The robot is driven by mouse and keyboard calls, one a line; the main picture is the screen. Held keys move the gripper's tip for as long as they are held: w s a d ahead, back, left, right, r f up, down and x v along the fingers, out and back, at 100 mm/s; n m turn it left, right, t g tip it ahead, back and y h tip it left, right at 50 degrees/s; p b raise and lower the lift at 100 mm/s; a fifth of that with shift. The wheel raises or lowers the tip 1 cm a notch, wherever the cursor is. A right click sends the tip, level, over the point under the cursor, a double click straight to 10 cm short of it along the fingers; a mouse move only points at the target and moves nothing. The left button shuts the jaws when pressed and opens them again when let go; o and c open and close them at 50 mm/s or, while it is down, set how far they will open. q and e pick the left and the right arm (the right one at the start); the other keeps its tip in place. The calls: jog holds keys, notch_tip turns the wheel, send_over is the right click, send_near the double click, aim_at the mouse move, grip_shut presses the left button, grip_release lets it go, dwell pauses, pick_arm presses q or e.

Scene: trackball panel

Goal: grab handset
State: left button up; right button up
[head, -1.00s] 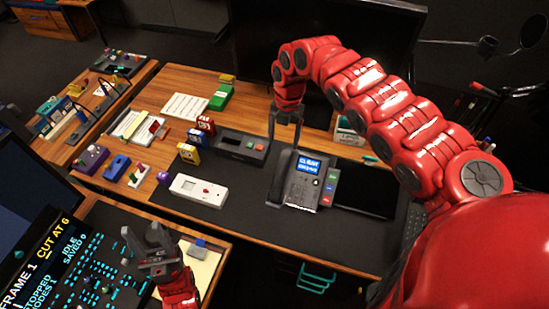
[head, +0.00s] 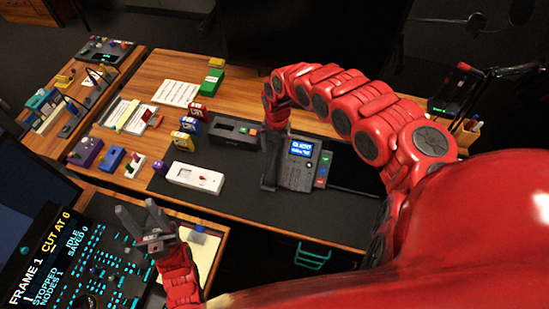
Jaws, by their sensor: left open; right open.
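The desk phone (head: 299,164) with a lit blue screen stands on the dark desk mat. Its dark handset (head: 269,176) lies along the phone's left side. My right gripper (head: 272,148) points down at the far end of the handset; its fingers are dark against the dark mat. It is open, and whether its fingers touch or straddle the handset I cannot tell. My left gripper (head: 138,214) is open and empty, raised above the lit control panel (head: 72,265) at the lower left.
A white device (head: 194,177) and a dark box with buttons (head: 235,133) stand left of the phone. Coloured blocks, including a yellow one (head: 183,141), stand near them. A dark monitor (head: 310,40) is behind. The mat in front of the phone is clear.

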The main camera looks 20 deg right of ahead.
aim_at(274, 156)
jog(key=f, duration=0.2)
jog(key=s+f+p, duration=0.1)
jog(key=shift+a+f, duration=0.3)
jog(key=shift+a, duration=0.1)
jog(key=shift+f, duration=0.3)
jog(key=shift+d, duration=0.1)
grip_shut()
